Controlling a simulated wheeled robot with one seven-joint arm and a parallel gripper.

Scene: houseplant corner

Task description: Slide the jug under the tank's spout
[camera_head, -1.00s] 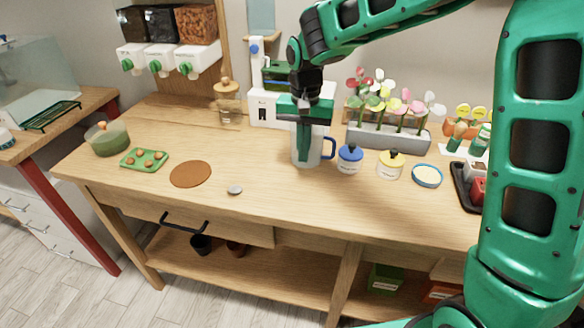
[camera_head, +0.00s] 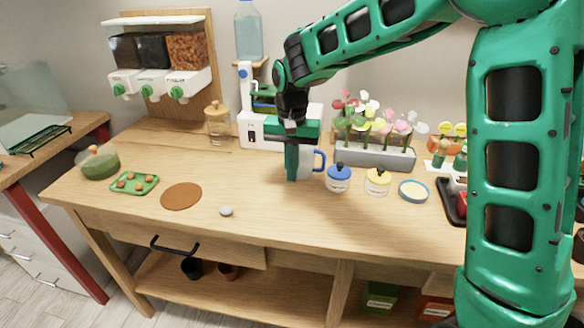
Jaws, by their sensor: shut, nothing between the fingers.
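The jug (camera_head: 307,165) is a pale grey cylinder with a blue handle on its right side, standing upright on the wooden table. My gripper (camera_head: 292,178) points down, its green fingers shut and empty, low at the jug's left front side. It hides the jug's left part and most of its top; I cannot tell whether it touches the jug.
A white machine (camera_head: 262,130) stands behind my gripper. A blue-lidded jar (camera_head: 338,179) and yellow-lidded jar (camera_head: 377,182) are right of the jug, with a grey flower planter (camera_head: 375,157) behind. Left are a brown round mat (camera_head: 181,196), a grey pebble (camera_head: 226,211) and a corked glass jar (camera_head: 218,128).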

